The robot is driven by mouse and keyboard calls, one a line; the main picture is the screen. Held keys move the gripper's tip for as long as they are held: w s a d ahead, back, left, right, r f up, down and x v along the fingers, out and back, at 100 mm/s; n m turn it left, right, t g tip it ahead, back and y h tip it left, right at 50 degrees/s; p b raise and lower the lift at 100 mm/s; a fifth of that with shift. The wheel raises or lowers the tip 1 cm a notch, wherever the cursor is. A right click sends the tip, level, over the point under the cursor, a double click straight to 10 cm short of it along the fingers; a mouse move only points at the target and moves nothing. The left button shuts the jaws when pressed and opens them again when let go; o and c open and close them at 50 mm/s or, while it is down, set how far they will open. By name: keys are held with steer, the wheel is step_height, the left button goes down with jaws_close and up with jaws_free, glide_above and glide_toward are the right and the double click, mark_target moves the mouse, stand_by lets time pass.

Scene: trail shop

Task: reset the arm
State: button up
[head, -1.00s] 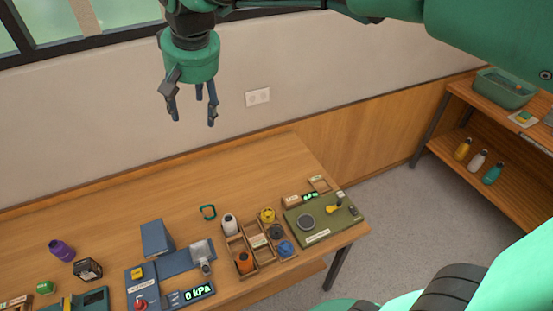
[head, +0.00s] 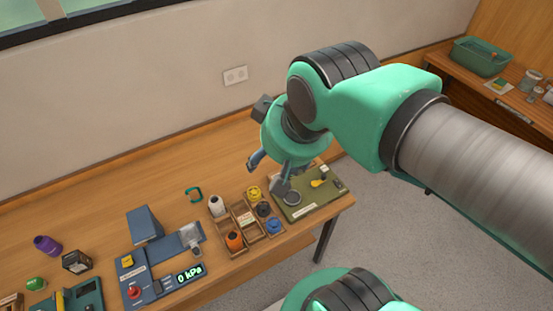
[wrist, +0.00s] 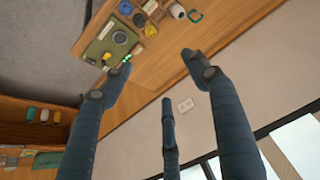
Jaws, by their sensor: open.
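My gripper (head: 268,172) is open and empty in the head view, above the right part of the wooden workbench, near the spool tray and the green mat. My arm comes in from the right and hides part of the bench's right end. In the wrist view my gripper (wrist: 160,85) shows its dark fingers spread apart with nothing between them. The bench, the wall and a side shelf lie beyond the fingers.
The workbench (head: 100,215) holds a blue pressure device (head: 140,285) reading 0 kPa, a wooden spool tray (head: 233,222), a green mat (head: 325,200) and a purple bottle (head: 47,245). A shelf with a green bin (head: 481,57) stands right. The bench's back left is clear.

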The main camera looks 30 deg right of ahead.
steer(key=shift+s+d+f, duration=0.2)
steer(key=shift+s+f, duration=0.2)
steer(key=shift+s, duration=0.05)
step_height(320, 180, down, 6)
steer(key=b, duration=0.6)
steer(key=shift+f+b, duration=0.25)
steer(key=shift+b, duration=0.05)
